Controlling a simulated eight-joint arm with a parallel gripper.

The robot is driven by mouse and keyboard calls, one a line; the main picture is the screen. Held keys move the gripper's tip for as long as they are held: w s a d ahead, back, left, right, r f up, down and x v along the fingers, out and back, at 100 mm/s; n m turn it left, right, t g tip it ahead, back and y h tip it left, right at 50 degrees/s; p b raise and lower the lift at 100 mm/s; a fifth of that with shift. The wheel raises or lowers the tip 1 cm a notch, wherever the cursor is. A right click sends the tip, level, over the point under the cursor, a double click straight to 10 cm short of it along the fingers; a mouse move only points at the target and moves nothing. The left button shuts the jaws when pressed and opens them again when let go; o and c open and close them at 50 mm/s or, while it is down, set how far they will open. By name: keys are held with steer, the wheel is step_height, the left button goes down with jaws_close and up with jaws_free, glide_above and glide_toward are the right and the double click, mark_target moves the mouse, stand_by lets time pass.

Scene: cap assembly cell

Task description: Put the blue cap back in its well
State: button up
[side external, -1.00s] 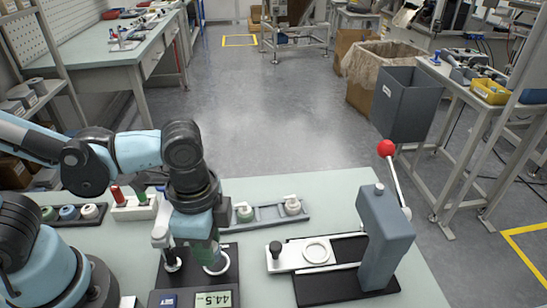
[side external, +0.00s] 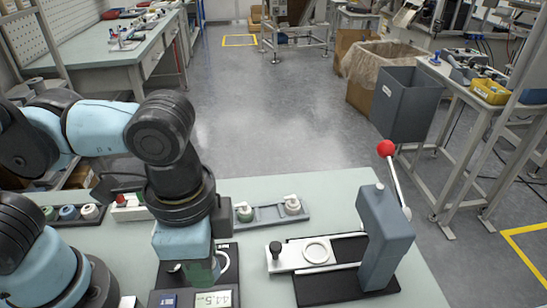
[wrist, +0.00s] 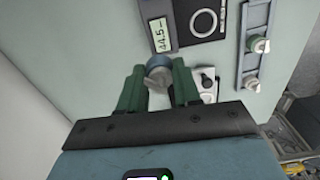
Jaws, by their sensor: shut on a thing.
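My gripper (side external: 203,272) is above the scale at the front of the bench in the side view; its green fingers point down. In the wrist view my gripper (wrist: 159,76) is shut on a round blue cap (wrist: 158,65) with a greyish top, one finger on each side. The cap is hidden in the side view. A tray (side external: 54,222) at the left holds a row of small round pieces: a dark greenish one, a blue one (side external: 68,212) and a white one (side external: 90,211). Which well belongs to the held cap cannot be told.
The scale (side external: 213,299) has a lit display and a pale ring, partly behind my gripper. A grey press (side external: 385,240) with a red-ball lever stands to the right, its slide (side external: 290,262) beside it. A holder (side external: 267,217) with two pump-topped jars lies behind. The front right bench is clear.

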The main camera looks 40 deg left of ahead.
steer(key=w+n, duration=0.1)
steer(key=w, duration=0.3)
steer(key=w+a+n, duration=0.1)
steer(key=w, duration=0.2)
steer(key=w+f+n, duration=0.1)
steer(key=w, duration=0.3)
steer(key=shift+w+a, duration=0.15)
steer(key=shift+w, duration=0.2)
steer(key=n, duration=0.3)
glide_above(269, 214)
steer(key=shift+y, duration=0.3)
steer(key=shift+s+f, duration=0.1)
steer(key=shift+f, duration=4.7)
steer(key=shift+f, duration=0.3)
steer(key=shift+f, duration=0.3)
steer(key=shift+f, duration=0.1)
steer(key=o, duration=0.8)
steer(key=shift+c, duration=0.2)
